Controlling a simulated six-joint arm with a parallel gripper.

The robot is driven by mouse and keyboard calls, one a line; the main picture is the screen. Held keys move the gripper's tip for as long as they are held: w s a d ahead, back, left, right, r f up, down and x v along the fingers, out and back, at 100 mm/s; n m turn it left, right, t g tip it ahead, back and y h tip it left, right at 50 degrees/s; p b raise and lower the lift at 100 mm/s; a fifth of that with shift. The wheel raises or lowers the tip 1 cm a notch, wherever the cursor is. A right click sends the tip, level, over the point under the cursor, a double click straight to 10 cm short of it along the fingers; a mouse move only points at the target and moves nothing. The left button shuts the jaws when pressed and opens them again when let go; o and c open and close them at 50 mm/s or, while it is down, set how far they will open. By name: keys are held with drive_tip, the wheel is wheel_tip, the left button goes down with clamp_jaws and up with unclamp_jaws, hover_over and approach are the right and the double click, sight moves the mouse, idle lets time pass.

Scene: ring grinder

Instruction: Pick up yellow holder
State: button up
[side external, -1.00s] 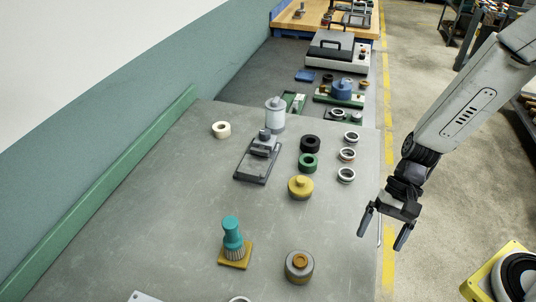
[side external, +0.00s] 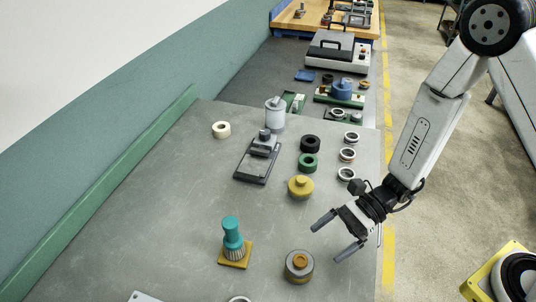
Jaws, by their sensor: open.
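The yellow holder (side external: 300,188) is a round yellow piece with a smaller knob on top. It stands upright on the grey table (side external: 190,215), right of its middle. My gripper (side external: 335,239) is open and empty, with its two fingers spread and pointing left. It is over the table's right part, to the lower right of the yellow holder and apart from it. Nothing hides the holder in this view.
A grey cylinder with an orange top (side external: 299,266) is close to my fingertips. Green (side external: 308,162) and black (side external: 310,143) rings and several metal rings (side external: 347,155) are behind the holder. The table's left middle is clear.

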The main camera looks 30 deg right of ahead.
sight(307, 256)
drive_tip(key=shift+x, duration=1.3)
drive_tip(key=shift+a, duration=0.15)
drive_tip(key=shift+x, duration=2.5)
clamp_jaws()
